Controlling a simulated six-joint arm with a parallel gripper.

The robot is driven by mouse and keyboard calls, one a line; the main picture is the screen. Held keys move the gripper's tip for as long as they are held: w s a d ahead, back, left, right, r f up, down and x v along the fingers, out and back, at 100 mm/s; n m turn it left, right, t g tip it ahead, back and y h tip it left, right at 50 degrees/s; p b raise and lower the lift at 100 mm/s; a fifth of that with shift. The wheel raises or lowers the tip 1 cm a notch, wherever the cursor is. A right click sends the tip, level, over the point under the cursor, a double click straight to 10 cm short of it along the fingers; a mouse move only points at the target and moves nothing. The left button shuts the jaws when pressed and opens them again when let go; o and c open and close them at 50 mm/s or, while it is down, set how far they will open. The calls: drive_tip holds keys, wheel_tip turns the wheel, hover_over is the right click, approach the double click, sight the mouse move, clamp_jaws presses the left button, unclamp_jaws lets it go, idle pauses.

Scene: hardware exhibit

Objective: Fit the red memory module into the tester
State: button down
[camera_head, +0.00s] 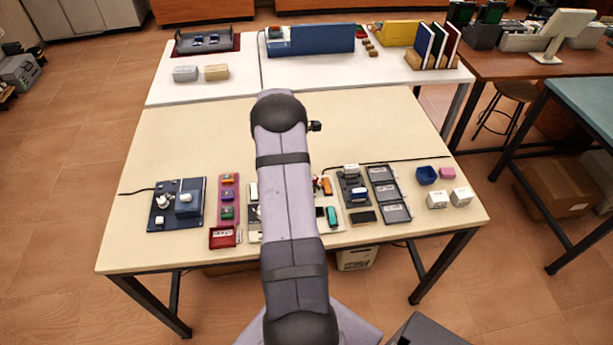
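My arm rises through the middle of the view and hides the centre of the near table. My gripper is not visible; only a small dark part sticks out right of the arm's upper joint. A magenta tray (237,190) left of the arm holds small coloured pieces, including an orange one (227,179) and a green one (227,213). I cannot tell which piece is the red memory module. A dark blue unit (163,216) with a cable stands at the left. A grey device (346,201) stands right of the arm. Which one is the tester is unclear.
A red box (223,238) lies at the front edge. A grey tray with several compartments (398,214), a blue bin (426,175), a pink block (447,173) and two white blocks (438,200) are at the right. The table's back half (190,130) is clear.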

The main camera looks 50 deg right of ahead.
drive_tip(key=shift+f, duration=0.45)
idle(0.4)
drive_tip(key=c, duration=1.2)
unclamp_jaws()
drive_tip(key=shift+r, duration=0.1)
drive_tip(key=shift+r+p, duration=2.85)
drive_tip(key=shift+r, duration=0.85)
